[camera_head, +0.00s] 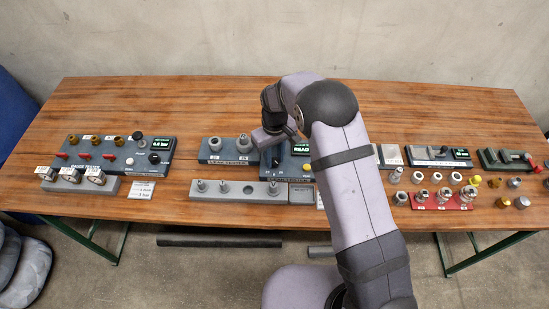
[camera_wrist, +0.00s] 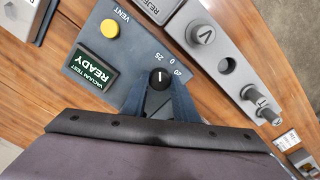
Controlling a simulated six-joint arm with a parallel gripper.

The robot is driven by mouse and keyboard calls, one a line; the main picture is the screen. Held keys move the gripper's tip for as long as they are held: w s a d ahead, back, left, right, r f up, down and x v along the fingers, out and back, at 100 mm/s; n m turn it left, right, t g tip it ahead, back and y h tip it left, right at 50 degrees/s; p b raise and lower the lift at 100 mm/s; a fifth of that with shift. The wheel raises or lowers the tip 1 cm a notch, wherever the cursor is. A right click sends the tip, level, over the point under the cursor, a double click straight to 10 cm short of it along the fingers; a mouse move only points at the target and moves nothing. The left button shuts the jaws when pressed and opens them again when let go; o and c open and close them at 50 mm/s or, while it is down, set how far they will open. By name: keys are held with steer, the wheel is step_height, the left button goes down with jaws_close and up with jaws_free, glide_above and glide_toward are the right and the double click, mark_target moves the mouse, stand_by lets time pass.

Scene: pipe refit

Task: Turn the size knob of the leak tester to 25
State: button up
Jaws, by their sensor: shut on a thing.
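The leak tester (camera_head: 292,168) is a blue-grey panel at the middle of the table, partly hidden by my arm in the head view. In the wrist view the leak tester (camera_wrist: 112,58) shows a lit screen reading READY, a yellow VENT button (camera_wrist: 110,28) and the black size knob (camera_wrist: 160,77). The knob's short white line runs straight up and down in the wrist view. The number 25 is above the knob; a 0 and a 20 are to its upper right. My gripper (camera_wrist: 160,84) is shut on the size knob, a finger on each side, hiding its lower part.
A grey rail (camera_head: 238,190) with several upright fittings runs in front of the tester. A grey reject tray (camera_head: 302,194) sits at its right end. Loose fittings and a red rack (camera_head: 428,203) are right of my arm.

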mark_target(274, 160)
steer(key=shift+n, duration=0.4)
steer(key=o, duration=1.1)
steer(key=shift+c, duration=0.2)
steer(key=shift+r, duration=0.15)
step_height(274, 160, up, 6)
steer(key=shift+r+b, duration=0.15)
steer(key=shift+b, duration=1)
steer(key=shift+r, duration=0.45)
